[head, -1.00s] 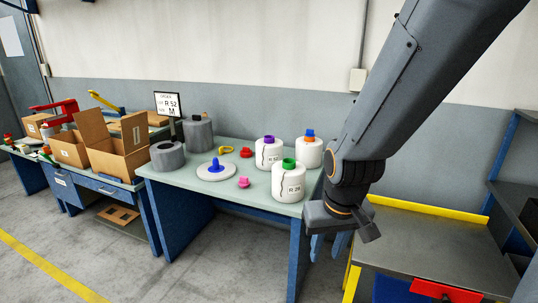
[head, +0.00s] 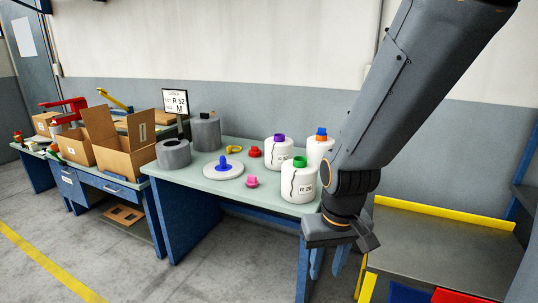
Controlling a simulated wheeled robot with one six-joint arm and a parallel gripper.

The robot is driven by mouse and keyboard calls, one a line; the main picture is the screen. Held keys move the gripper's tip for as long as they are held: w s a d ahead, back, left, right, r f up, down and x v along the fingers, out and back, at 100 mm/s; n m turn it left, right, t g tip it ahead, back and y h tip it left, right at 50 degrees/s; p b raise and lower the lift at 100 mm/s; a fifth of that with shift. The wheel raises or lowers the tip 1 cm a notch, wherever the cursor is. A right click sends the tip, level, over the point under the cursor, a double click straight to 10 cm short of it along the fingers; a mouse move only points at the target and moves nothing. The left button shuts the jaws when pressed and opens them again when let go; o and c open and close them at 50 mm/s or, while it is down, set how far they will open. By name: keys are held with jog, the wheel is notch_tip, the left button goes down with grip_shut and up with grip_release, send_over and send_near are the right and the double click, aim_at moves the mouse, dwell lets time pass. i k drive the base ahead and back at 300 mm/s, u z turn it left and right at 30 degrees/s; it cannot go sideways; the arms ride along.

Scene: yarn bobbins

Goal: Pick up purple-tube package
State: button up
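The purple-tube package (head: 278,154) is a white bobbin with a purple tube end on top. It stands upright on the pale green table (head: 225,190), behind and left of the green-tube package (head: 298,182). Part of its front right is hidden by that one. My gripper (head: 328,262) hangs pointing down in front of the table's right end, right of and nearer than the package, apart from it. Its two blue fingers show with a gap between them and nothing visible in it.
A white package with a blue and orange top (head: 320,148) stands to the right, partly behind my arm. A white disc with a blue peg (head: 223,170), grey rolls (head: 173,154) and small pink (head: 251,182), red (head: 254,152) and yellow pieces lie on the table. A yellow-edged bench (head: 440,262) is at right.

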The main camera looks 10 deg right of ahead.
aim_at(279, 148)
jog(key=u, duration=0.55)
jog(key=i, duration=2.15)
jog(key=z, duration=0.4)
